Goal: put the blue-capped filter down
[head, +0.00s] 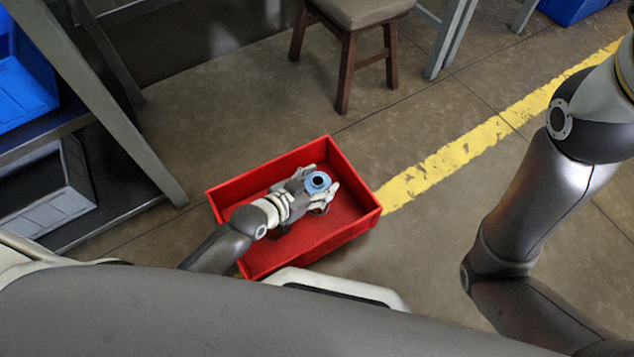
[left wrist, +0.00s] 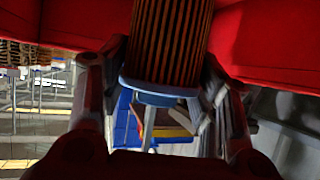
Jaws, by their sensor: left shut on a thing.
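The blue-capped filter (head: 311,184) is upright in the head view, its round blue cap with a dark central hole facing up. In the left wrist view its brown pleated body (left wrist: 172,40) and blue cap rim show between the fingers. My left gripper (head: 320,183) is shut on the filter, one finger on each side. Both are over the inside of a red crate (head: 345,233) on the floor. The filter's lower end is hidden in the head view, and I cannot tell whether it touches the crate bottom. My right gripper is out of view.
A stool (head: 347,45) stands behind the crate. At the left is a shelf with a blue bin (head: 25,85) and a grey bin (head: 45,190). A yellow floor line (head: 450,160) runs off to the right. The crate's right part looks bare.

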